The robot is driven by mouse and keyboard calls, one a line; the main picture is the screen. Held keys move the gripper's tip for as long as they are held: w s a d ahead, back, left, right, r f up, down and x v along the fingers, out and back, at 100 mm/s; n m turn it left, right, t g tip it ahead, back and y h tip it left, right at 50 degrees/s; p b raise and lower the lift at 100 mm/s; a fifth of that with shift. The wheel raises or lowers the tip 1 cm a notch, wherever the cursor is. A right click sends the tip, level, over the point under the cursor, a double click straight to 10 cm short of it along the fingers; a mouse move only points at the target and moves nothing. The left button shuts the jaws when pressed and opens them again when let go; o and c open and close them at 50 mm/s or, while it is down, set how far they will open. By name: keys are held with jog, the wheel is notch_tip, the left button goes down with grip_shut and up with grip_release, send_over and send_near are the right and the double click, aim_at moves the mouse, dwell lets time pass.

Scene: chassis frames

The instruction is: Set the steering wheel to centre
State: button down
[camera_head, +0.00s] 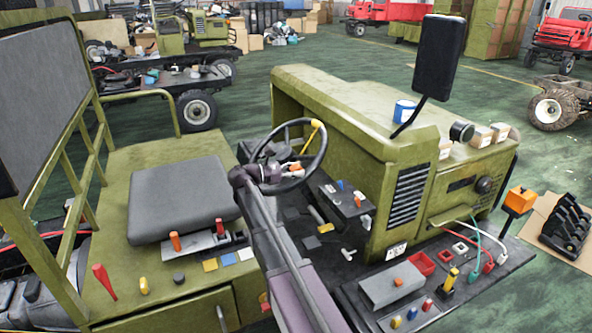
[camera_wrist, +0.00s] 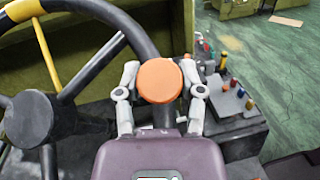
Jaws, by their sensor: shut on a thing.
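The steering wheel (camera_head: 325,150) has a black rim, a dark hub and a yellow mark at its upper right in the head view. In the wrist view its hub (camera_wrist: 30,118) lies at left, with a yellow spoke (camera_wrist: 47,52) running up-left to a yellow rim section. An orange spinner knob (camera_wrist: 160,80) sits on the rim. My gripper (camera_wrist: 159,84) has its fingers on both sides of this knob and is shut on it. In the head view my gripper (camera_head: 283,172) is at the wheel's near side, partly hiding the rim.
A grey seat (camera_head: 182,198) is left of the wheel. The green hood (camera_head: 340,105) and a black mirror (camera_head: 438,57) stand to the right. Levers and a black control panel (camera_head: 345,200) lie close beside the wheel. A switch tray (camera_head: 400,285) is at the front right.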

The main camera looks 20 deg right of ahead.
jog(key=shift+c, duration=1.2)
grip_release()
jog(key=shift+r, duration=0.1)
jog(key=shift+o, duration=0.2)
jog(key=shift+d, duration=0.1)
jog(key=w+a, duration=0.2)
jog(key=a, duration=0.9)
jog(key=shift+a, duration=0.4)
